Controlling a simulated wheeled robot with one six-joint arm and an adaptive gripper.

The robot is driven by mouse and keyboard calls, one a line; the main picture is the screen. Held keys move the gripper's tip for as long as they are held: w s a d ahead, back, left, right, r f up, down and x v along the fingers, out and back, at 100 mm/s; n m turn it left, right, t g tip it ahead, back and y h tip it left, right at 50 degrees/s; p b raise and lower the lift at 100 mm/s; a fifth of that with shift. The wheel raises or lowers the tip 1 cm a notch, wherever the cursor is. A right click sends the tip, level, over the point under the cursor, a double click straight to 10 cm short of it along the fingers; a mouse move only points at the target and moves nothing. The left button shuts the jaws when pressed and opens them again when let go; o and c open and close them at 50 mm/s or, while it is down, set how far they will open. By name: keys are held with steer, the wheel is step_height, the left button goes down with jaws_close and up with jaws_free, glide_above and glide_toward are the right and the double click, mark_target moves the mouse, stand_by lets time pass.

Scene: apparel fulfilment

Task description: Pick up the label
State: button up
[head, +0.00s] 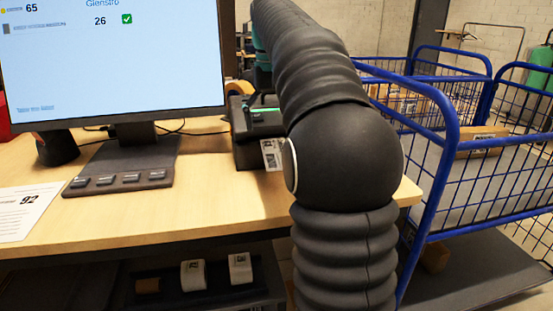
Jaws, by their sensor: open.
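A white label (272,154) with black print hangs at the front of a black label printer (260,125) on the wooden table. Its right edge is close to my arm in the picture, and part of it may be hidden. The printer has a green strip on top, and its right side is covered by my dark, ribbed arm. My arm crosses the middle of the head view from top to bottom. I cannot make out my gripper; its fingertips do not show, so its place relative to the label cannot be seen.
A monitor (110,60) stands on the table (215,205) at left, with a printed sheet (25,210) in front. Label rolls (193,275) lie on a shelf below. A blue wire cart (440,190) holding cardboard boxes (480,142) stands close on the right.

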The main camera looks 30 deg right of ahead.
steer(key=shift+s+d+f+b, duration=0.15)
steer(key=shift+f+b, duration=0.3)
steer(key=shift+f, duration=1.1)
steer(key=shift+s+f+b, duration=0.2)
steer(key=shift+f+b, duration=0.2)
steer(key=shift+f, duration=1.15)
steer(key=c, duration=0.8)
